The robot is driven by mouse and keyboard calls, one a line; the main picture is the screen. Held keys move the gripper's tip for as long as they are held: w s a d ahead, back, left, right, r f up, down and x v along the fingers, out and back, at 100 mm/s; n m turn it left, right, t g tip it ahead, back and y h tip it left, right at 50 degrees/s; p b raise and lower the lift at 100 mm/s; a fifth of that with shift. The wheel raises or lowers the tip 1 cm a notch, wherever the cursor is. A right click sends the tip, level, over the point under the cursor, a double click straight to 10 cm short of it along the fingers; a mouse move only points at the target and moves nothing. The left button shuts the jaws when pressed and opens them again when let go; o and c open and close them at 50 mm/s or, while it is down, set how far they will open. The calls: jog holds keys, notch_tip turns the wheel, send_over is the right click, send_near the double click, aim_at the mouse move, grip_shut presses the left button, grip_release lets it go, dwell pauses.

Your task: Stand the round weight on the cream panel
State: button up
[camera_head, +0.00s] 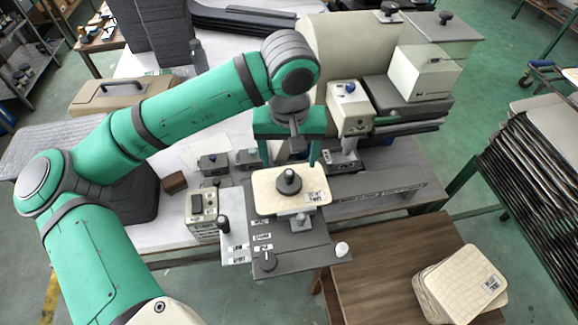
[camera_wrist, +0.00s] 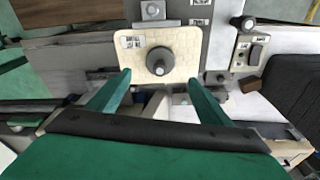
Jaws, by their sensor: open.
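The cream panel (camera_head: 265,200) lies flat on a grey fixture in the middle of the head view; it also shows in the wrist view (camera_wrist: 185,40). The round weight (camera_head: 289,182), dark grey with a knob on top, stands upright on the panel near its middle. In the wrist view the weight (camera_wrist: 159,61) is just beyond the fingertips. My gripper (camera_head: 290,155) is open and empty, with its green fingers apart behind the weight. In the wrist view my gripper (camera_wrist: 159,77) shows a clear gap between its fingertips, and neither visibly touches the weight.
More cream panels (camera_head: 455,285) lie stacked on a brown wooden table (camera_head: 375,290) at the lower right. A control box (camera_head: 203,208) with a black knob stands left of the fixture. A large beige machine (camera_head: 345,50) is behind. A rack (camera_head: 545,165) stands far right.

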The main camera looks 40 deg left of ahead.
jog(key=shift+s+d+r, duration=0.1)
jog(key=shift+s+r, duration=0.05)
jog(key=shift+r, duration=1.25)
